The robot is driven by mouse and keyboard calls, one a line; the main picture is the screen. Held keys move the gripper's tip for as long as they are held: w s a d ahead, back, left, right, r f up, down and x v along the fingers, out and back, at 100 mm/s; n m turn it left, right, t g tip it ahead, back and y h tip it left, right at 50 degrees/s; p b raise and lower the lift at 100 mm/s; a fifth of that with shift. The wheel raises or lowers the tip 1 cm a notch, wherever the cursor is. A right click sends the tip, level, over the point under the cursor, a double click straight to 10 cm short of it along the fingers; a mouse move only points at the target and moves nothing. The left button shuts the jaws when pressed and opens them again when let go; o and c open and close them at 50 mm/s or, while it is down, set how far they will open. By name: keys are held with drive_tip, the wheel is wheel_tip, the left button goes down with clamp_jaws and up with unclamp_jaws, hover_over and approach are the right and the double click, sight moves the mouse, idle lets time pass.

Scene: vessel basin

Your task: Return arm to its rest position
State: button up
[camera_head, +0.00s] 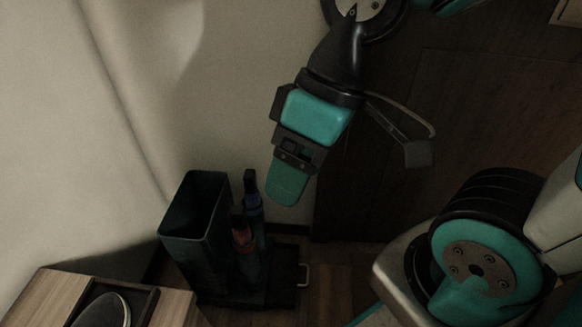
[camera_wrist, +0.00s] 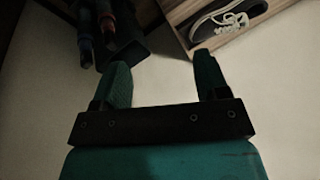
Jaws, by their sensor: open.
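My gripper (camera_head: 287,190) hangs in the upper middle of the head view, its fingers pointing down. In the wrist view my gripper (camera_wrist: 161,68) shows two teal fingers spread apart with nothing between them. My arm comes from the top of the head view and is bent. In the head view the fingers lie above and to the right of two bottles, a blue one (camera_head: 254,203) and a red-labelled one (camera_head: 242,236). The gripper appears apart from them.
A tall dark bin (camera_head: 192,222) stands beside the bottles on a dark tray with a handle (camera_head: 304,274). A wooden box (camera_head: 50,295) holds a dark shoe (camera_head: 104,312), which also shows in the wrist view (camera_wrist: 228,20). A pale wall (camera_head: 110,100) is at left; wooden floor shows below.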

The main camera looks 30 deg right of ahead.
drive_tip(key=shift+s+d, duration=0.15)
drive_tip(key=shift+s, duration=0.05)
wheel_tip(320, 180, up, 33)
drive_tip(key=p, duration=3.2)
drive_tip(key=shift+s+a+f, duration=0.2)
drive_tip(key=shift+s+a, duration=0.05)
drive_tip(key=shift+s, duration=0.15)
